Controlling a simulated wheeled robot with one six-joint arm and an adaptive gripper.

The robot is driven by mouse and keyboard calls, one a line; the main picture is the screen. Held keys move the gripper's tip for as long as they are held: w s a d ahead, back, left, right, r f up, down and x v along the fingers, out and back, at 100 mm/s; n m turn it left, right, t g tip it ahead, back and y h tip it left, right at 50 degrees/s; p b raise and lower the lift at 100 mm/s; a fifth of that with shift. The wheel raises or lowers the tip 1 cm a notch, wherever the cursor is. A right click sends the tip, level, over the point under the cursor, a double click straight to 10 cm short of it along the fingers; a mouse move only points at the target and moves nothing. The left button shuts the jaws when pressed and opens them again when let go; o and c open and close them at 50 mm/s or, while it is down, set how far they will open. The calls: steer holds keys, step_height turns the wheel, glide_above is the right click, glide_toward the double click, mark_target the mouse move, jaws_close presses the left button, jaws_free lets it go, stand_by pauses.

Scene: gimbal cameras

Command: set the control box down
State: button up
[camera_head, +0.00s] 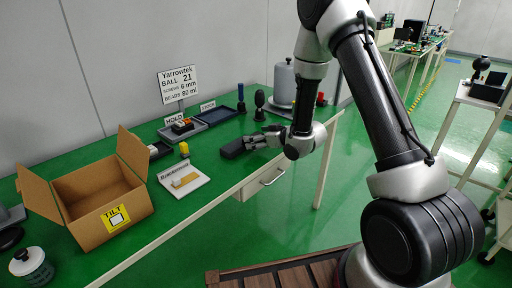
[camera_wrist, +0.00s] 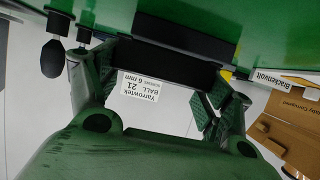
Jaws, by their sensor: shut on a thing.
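The control box (camera_head: 233,149) is a dark, nearly black block low over the green table top, near its front edge. My gripper (camera_head: 254,144) reaches in from the right and is shut on it. In the wrist view, which looks upside down, the control box (camera_wrist: 165,64) lies across between the two fingers of my gripper (camera_wrist: 153,84). I cannot tell whether the box's underside touches the table. Its far side is hidden.
The table (camera_head: 222,170) has some bare green around the box. A white board (camera_head: 183,181) and an open cardboard box (camera_head: 100,195) stand to the left. The HOLD tray (camera_head: 184,131), STOCK tray (camera_head: 214,118) and a black-knobbed item (camera_head: 259,104) are behind.

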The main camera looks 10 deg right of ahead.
mark_target(258, 154)
steer(key=shift+f, duration=2.1)
steer(key=shift+f, duration=0.15)
steer(key=o, duration=1.1)
